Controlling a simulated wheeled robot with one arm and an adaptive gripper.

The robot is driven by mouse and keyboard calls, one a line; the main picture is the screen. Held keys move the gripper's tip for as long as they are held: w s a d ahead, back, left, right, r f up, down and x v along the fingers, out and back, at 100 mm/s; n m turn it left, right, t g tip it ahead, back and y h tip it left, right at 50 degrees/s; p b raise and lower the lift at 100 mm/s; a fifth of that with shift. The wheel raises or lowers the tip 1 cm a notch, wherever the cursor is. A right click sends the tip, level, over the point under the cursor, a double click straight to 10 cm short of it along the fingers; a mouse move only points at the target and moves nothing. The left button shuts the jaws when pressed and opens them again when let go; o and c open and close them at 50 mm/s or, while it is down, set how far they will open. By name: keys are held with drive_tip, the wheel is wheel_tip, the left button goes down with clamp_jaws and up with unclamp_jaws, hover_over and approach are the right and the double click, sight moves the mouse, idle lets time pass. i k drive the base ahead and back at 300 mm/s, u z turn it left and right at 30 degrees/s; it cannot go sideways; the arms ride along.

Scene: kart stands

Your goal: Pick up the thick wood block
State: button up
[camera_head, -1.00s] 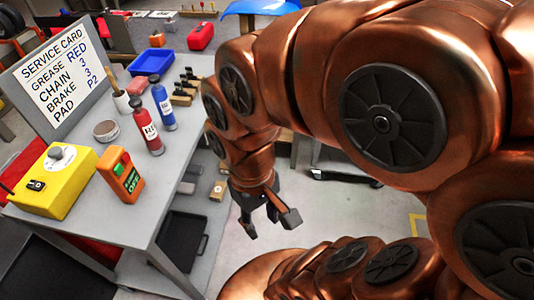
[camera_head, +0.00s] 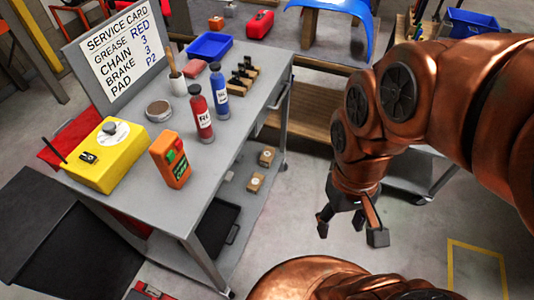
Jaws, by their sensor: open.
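Two small wood blocks with pale and dark marks on them sit on the lower shelf of the grey cart, one block (camera_head: 267,156) behind the other (camera_head: 256,182). I cannot tell from here which is thicker. A wooden holder (camera_head: 232,85) with black pieces in it stands on the cart top. My gripper (camera_head: 350,230) hangs over the open floor to the right of the cart, fingers apart, pointing down and empty. It is clear of the blocks.
The cart top (camera_head: 205,165) bears a red bottle (camera_head: 201,114), a blue bottle (camera_head: 218,92), a yellow box (camera_head: 108,155), an orange device (camera_head: 171,160), a blue tray (camera_head: 210,46) and a service card (camera_head: 118,45). A black tray (camera_head: 222,226) lies on the lower shelf.

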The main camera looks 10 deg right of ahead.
sight(268, 156)
drive_tip(key=z, duration=1.35)
drive_tip(key=i, duration=2)
drive_tip(key=u, duration=4.65)
